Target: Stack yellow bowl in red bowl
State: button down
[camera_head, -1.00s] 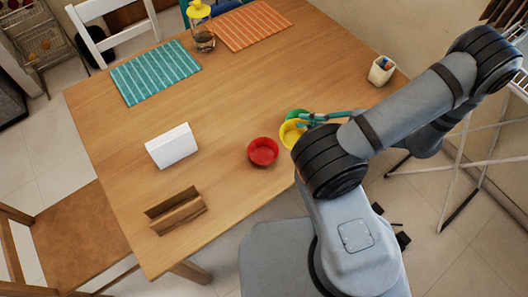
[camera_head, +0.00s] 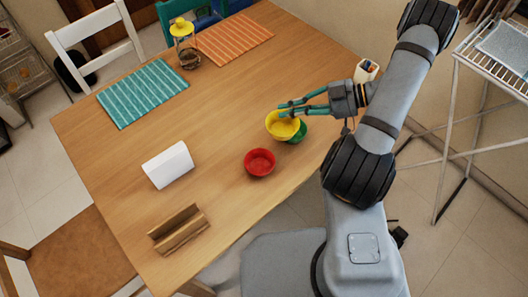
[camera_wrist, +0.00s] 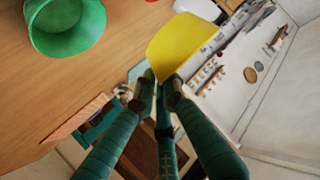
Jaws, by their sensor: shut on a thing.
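The yellow bowl (camera_head: 281,128) is held at its rim by my gripper (camera_head: 285,109) and appears raised above the table. In the wrist view the yellow bowl (camera_wrist: 185,45) is tilted beyond the fingertips (camera_wrist: 160,88), which are shut on its edge. The red bowl (camera_head: 260,162) sits upright and empty on the table, to the lower left of the yellow bowl and apart from it.
A green bowl (camera_head: 298,135) stands on the table, partly hidden by the yellow bowl; it also shows in the wrist view (camera_wrist: 66,46). A white box (camera_head: 168,165) and a brown holder (camera_head: 179,230) lie left. A cup (camera_head: 366,71) stands at right. The table's middle is clear.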

jog(key=s+a+f, duration=0.1)
jog(key=a, duration=0.1)
jog(key=s+a+f, duration=0.3)
jog(key=a, duration=0.2)
jog(key=shift+s+f+p, duration=0.3)
jog(key=shift+s+f, duration=0.05)
jog(key=shift+f, duration=1.95)
jog(key=shift+f, duration=0.15)
jog(key=shift+d+f+b, duration=0.1)
jog(key=shift+f+b, duration=0.2)
jog(key=shift+f, duration=0.1)
jog(key=c, duration=1.8)
grip_release()
jog(key=shift+c, duration=0.2)
jog(key=shift+r, duration=0.1)
